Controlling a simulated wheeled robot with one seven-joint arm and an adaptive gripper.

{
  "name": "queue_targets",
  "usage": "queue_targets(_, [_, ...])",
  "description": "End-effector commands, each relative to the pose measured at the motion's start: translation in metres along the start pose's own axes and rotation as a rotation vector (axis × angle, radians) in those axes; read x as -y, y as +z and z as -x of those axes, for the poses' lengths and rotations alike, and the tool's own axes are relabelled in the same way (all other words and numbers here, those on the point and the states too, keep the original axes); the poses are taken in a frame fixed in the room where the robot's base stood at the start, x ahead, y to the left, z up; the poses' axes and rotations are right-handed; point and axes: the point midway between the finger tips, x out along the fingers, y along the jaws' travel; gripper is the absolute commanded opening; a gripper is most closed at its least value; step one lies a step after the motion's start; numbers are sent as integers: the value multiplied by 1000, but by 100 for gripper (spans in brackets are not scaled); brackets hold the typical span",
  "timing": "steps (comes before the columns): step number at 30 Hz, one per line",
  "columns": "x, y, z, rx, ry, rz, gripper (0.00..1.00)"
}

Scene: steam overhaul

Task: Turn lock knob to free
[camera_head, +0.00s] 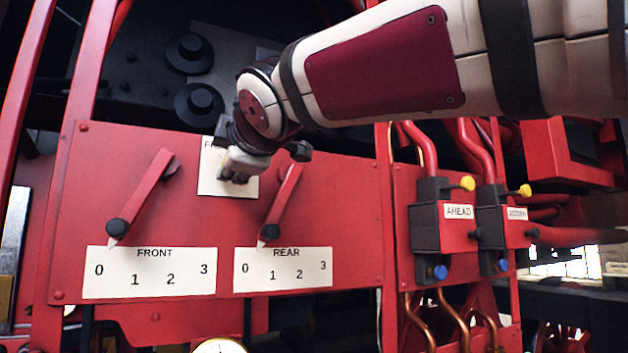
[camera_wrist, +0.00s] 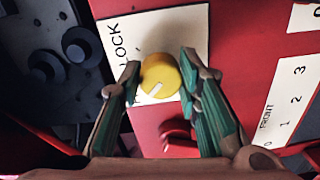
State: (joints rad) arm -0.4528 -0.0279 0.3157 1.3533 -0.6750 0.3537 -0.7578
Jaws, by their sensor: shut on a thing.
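The yellow lock knob (camera_wrist: 160,76) shows in the wrist view, with a white pointer line on its face toward the picture's lower left. It sits on a white plate (camera_wrist: 196,22) with the word LOCK partly readable; the rest of the lettering is hidden. My gripper (camera_wrist: 161,80) has its green-padded fingers on both sides of the knob, shut on it. In the head view my gripper (camera_head: 238,168) is over the white plate (camera_head: 208,184) between the two levers and hides the knob.
The FRONT lever (camera_head: 140,195) and REAR lever (camera_head: 281,202) stand left and right of the plate, both near 0 on their scales. AHEAD (camera_head: 458,212) and a second valve block (camera_head: 516,214) are at right. Dark round fittings (camera_head: 190,53) lie behind the panel's top edge.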

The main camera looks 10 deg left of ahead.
Motion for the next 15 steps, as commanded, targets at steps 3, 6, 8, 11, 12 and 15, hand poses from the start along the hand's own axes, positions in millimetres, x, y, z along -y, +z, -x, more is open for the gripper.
queue_targets(3, [2, 0, 0, 0, -3, 12, 3])
queue_targets(6, [2, 0, 0, 0, -4, 13, 3])
queue_targets(8, [2, 0, 0, 0, -4, 13, 3])
queue_targets(11, [2, 0, 0, 1, -4, 13, 3])
queue_targets(12, [2, 0, 0, 1, -4, 13, 3])
queue_targets(15, [2, 0, 0, 1, -4, 12, 44])
